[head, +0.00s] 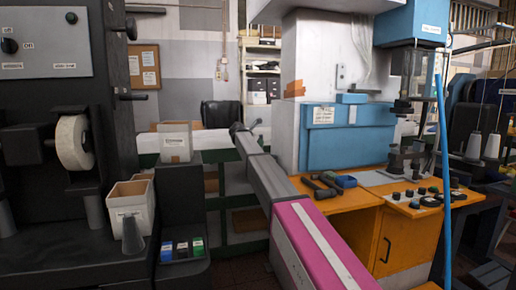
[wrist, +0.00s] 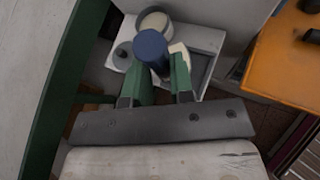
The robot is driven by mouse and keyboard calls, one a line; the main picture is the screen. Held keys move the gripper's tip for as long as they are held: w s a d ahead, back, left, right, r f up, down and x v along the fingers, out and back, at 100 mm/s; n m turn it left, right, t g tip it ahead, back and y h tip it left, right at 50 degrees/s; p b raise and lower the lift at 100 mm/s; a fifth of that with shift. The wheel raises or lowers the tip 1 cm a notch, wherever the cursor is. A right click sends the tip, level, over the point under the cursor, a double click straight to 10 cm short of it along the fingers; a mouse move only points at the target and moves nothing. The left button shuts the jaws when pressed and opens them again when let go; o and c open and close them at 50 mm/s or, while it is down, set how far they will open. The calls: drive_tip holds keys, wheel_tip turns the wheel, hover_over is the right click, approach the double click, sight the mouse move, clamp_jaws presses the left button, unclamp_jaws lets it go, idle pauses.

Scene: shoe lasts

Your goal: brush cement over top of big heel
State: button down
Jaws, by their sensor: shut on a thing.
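My gripper (wrist: 160,72) shows in the wrist view with its two green fingers shut on a dark blue round-ended thing (wrist: 150,45), which looks like a brush handle seen end-on. Its lower end is hidden. Beyond it is a white tray (wrist: 207,40). A round pot with a pale cream filling (wrist: 155,21), probably the cement, stands at the tray's far side. A pale cream piece (wrist: 181,53), perhaps a heel, lies partly hidden behind the right finger. A grey knobbed round piece (wrist: 123,53) is at the left. In the head view the fingers cannot be made out.
An orange bench (wrist: 283,60) is at the right in the wrist view. In the head view the orange bench (head: 345,200) carries dark tools and several small round parts. A green-framed white table (head: 215,140) stands behind. A black machine (head: 60,170) fills the left.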

drive_tip(key=shift+s+r, duration=0.15)
drive_tip(key=shift+r, duration=0.4)
drive_tip(key=r, duration=0.3)
drive_tip(key=shift+s, duration=0.3)
drive_tip(key=shift+s, duration=0.1)
